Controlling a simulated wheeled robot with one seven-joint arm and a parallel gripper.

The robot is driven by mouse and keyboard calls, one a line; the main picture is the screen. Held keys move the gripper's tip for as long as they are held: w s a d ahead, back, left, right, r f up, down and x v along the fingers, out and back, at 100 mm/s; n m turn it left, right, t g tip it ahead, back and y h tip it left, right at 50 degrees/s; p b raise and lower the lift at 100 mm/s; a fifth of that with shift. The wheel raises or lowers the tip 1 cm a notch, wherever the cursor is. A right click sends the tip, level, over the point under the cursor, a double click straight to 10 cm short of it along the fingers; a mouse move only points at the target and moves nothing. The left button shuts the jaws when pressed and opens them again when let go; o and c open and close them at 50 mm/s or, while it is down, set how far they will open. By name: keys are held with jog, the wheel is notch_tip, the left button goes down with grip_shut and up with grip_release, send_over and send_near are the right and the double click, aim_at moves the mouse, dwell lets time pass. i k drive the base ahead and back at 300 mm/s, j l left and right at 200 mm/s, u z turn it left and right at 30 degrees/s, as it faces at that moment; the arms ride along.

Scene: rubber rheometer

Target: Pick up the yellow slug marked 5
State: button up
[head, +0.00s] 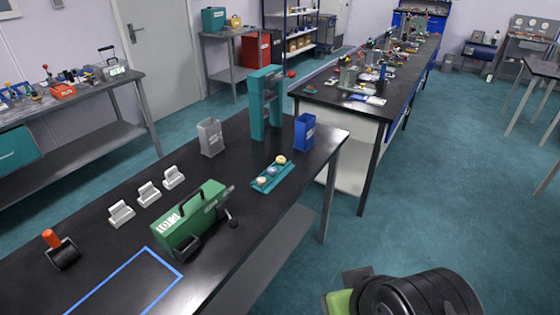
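A small teal tray (284,179) lies on the black bench, near its right edge, with three small round slugs in a row on it. The far slug (281,159) looks yellowish; its marking is too small to read. My gripper is not in view; only a dark, rounded part of my own body shows at the bottom right, well apart from the tray.
On the black bench (95,230), a green machine (192,222) stands nearer than the tray. A grey bin (210,137), a teal frame (266,100) and a blue bin (305,132) stand behind it. White holders (148,194) stand left.

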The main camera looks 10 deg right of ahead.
aim_at(281, 160)
jog(key=i+l+u, duration=0.3)
jog(key=i+u, duration=0.2)
jog(key=i+l+u, duration=0.75)
jog(key=l+u, duration=0.2)
